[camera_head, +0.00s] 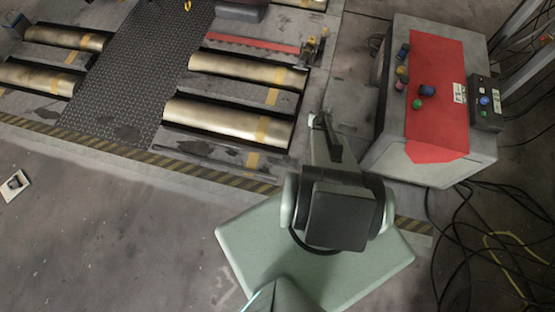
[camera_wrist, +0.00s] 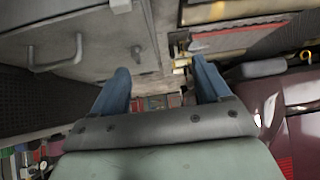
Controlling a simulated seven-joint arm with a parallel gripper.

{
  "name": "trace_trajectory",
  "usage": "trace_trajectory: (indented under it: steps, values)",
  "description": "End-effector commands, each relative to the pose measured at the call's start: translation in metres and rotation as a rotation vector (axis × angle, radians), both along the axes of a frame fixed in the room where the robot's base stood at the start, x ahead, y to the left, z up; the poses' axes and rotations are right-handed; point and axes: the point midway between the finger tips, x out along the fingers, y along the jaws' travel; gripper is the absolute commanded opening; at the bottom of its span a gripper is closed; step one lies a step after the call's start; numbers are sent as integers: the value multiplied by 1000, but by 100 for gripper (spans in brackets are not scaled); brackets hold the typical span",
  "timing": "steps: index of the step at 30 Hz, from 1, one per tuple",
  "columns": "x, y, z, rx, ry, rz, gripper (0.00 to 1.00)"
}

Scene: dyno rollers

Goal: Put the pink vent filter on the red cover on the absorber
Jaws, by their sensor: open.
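A grey cabinet (camera_head: 440,165), which seems to be the absorber, stands at the right in the head view. A flat red cover (camera_head: 436,55) lies over its top and hangs a little over the near edge. A small pink piece (camera_head: 400,85), probably the vent filter, is at the left edge of the red cover, among other small coloured pieces. I cannot tell whether it rests on the red or just beside it. My gripper (camera_wrist: 165,88) is open, with two blue-grey fingers apart and nothing seen between them. In the head view it is left of the cabinet, clear of it.
Blue (camera_head: 403,51), yellow (camera_head: 402,71) and green (camera_head: 417,104) pieces sit close to the pink one, with another blue piece (camera_head: 427,90). A dark control box (camera_head: 485,105) stands at the cover's right. Cables (camera_head: 500,240) lie on the floor. Metal rollers (camera_head: 230,118) are at left.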

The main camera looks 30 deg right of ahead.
Motion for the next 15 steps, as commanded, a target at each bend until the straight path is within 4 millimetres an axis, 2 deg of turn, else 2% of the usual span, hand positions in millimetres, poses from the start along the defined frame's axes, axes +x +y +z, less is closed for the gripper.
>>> trace_trajectory:
  steps: [1, 3, 8, 11, 15]
  values:
    - [1, 27, -5, 43, 48, 46, 76]
    - [0, 61, -14, 105, 122, 104, 76]
    - [-15, 135, -29, 229, 303, 227, 76]
    - [-33, 177, -33, 295, 425, 299, 76]
    - [-65, 230, -33, 371, 608, 394, 76]
